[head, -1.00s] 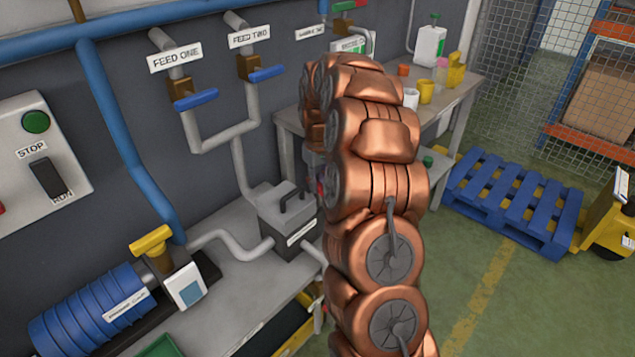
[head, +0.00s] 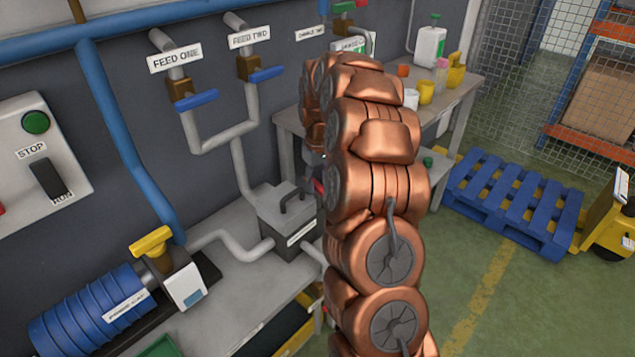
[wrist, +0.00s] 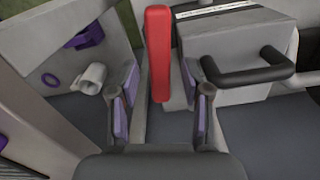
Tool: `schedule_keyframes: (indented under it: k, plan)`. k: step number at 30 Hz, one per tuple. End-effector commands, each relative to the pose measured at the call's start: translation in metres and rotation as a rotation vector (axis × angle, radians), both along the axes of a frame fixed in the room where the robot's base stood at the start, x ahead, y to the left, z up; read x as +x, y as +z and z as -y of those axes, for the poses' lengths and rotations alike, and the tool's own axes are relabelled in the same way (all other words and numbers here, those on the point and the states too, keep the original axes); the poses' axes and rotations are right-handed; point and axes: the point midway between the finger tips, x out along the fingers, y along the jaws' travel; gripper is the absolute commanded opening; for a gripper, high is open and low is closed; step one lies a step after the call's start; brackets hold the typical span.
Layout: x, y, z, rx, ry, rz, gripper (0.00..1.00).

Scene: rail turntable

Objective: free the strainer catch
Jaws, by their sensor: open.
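The strainer is a grey box (head: 288,222) with a black handle on its lid, on the bench beside my arm in the head view. In the wrist view its grey body (wrist: 230,65) and black handle (wrist: 250,68) are at the upper right. The catch is a red upright bar (wrist: 158,50) at the box's left side. My gripper (wrist: 159,78) is open, with one purple-padded finger on each side of the red bar. A gap shows between the bar and each finger. In the head view my copper arm hides most of the gripper.
Grey pipes (head: 240,165) with blue-handled valves rise on the wall behind the strainer. A blue motor (head: 95,310) stands on the bench at the left. A side table (head: 462,90) with cups and bottles is behind my arm. The floor at the right is open before a blue pallet.

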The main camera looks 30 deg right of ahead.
Motion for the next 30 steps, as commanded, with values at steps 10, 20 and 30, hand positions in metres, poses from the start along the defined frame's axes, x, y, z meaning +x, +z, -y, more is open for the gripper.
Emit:
schedule_keyframes:
  k: [10,20,30]
  plan:
    - [0.001,0.061,0.001,-0.004,0.0,0.008,0.48]
    - [0.001,0.107,0.0,-0.002,0.001,0.003,0.48]
    - [0.0,0.115,0.0,-0.001,0.0,0.002,0.48]
